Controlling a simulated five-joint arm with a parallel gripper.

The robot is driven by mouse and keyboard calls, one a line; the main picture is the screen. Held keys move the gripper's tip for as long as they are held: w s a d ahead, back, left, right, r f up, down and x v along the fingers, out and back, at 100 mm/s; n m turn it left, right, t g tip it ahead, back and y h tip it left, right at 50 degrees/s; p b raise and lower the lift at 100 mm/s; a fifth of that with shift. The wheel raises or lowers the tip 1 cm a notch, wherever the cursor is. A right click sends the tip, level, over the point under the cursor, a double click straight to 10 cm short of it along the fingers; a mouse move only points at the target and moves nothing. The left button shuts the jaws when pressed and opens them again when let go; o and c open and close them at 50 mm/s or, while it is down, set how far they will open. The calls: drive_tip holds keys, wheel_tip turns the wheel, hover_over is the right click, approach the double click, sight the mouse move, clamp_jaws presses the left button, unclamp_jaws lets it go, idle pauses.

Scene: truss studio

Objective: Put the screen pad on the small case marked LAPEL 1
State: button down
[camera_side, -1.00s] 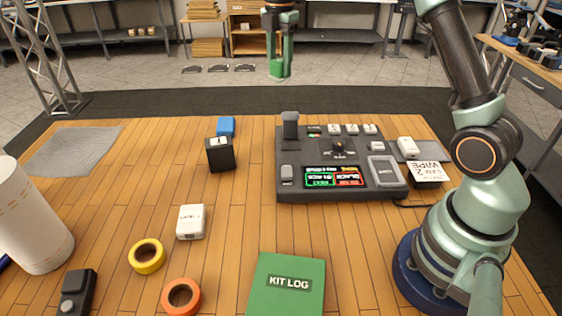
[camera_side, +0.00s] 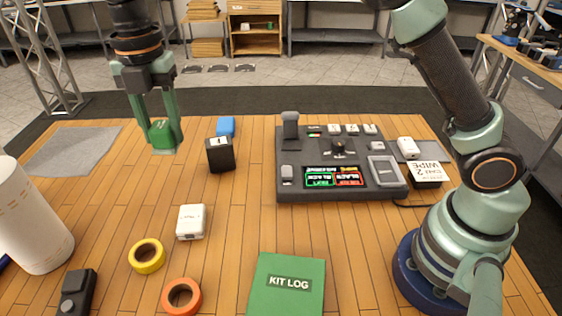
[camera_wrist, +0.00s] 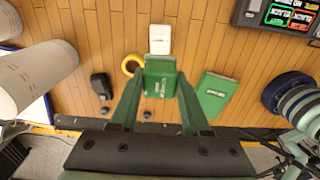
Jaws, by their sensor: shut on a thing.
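My gripper (camera_side: 164,146) is shut on the green screen pad (camera_side: 162,134), held in the air at the left of the side view. The print is too small to read surely as LAPEL 1.
A black box (camera_side: 220,154) and a blue block (camera_side: 226,126) stand behind the white case. Yellow tape (camera_side: 147,256), orange tape (camera_side: 181,297) and a green KIT LOG book (camera_side: 286,286) lie in front. A control console (camera_side: 292,193) is at right, a white cylinder (camera_side: 30,220) at left.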

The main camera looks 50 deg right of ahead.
wheel_tip(320, 180, down, 18)
drive_tip(key=shift+f, duration=0.25)
idle(0.3)
drive_tip(key=shift+f, duration=0.2)
drive_tip(key=shift+c, duration=1.8)
unclamp_jaws()
drive_tip(key=shift+r, duration=0.1)
